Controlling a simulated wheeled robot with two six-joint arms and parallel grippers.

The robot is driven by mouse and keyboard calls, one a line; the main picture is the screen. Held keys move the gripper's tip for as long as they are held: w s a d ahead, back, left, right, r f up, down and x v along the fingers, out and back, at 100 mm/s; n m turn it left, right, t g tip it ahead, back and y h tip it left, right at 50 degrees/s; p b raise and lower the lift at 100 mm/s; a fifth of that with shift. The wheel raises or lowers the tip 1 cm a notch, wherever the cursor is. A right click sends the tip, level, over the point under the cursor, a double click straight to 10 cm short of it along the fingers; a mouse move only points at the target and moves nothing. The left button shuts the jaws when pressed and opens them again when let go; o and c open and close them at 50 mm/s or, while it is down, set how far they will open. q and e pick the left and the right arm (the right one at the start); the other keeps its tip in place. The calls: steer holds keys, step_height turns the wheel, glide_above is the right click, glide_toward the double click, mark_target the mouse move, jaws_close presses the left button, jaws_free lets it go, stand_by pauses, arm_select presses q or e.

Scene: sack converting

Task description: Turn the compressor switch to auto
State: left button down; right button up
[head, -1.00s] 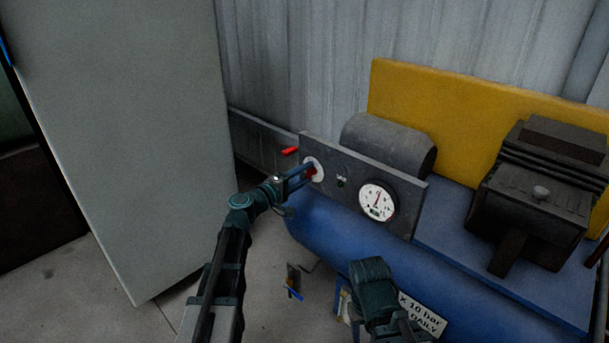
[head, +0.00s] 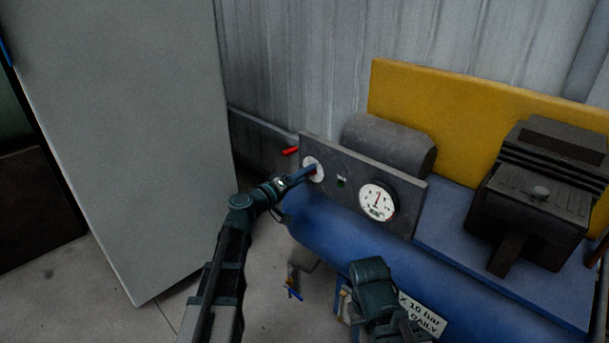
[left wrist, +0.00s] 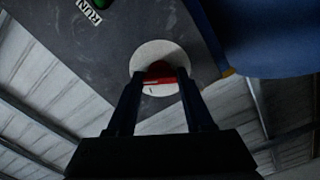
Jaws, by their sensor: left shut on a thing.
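The compressor switch is a red knob (left wrist: 160,76) on a round white disc (left wrist: 172,50). The disc also shows at the left end of the grey panel in the head view (head: 317,164). My left gripper (head: 313,171) is at the disc, with its fingers shut on the red knob. In the left wrist view the fingertips (left wrist: 159,80) sit on either side of the knob, partly hiding it. Any lettering around the disc is too small or covered. My right arm's teal end shows low in the head view; its fingertips are hidden.
The grey panel (head: 347,188) also carries a small green light (head: 341,182) and a round white gauge (head: 377,202). A red handle (head: 290,151) is left of the panel. The blue tank (head: 340,235) is below. A tall grey cabinet (head: 130,130) stands at left.

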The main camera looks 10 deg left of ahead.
arm_select(q)
steer(key=shift+c, duration=1.4)
jaws_free()
steer(key=shift+s, duration=0.1)
steer(key=v, duration=1.3)
steer(key=shift+s+a, duration=0.25)
steer(key=shift+s, duration=0.05)
steer(key=shift+d, duration=0.1)
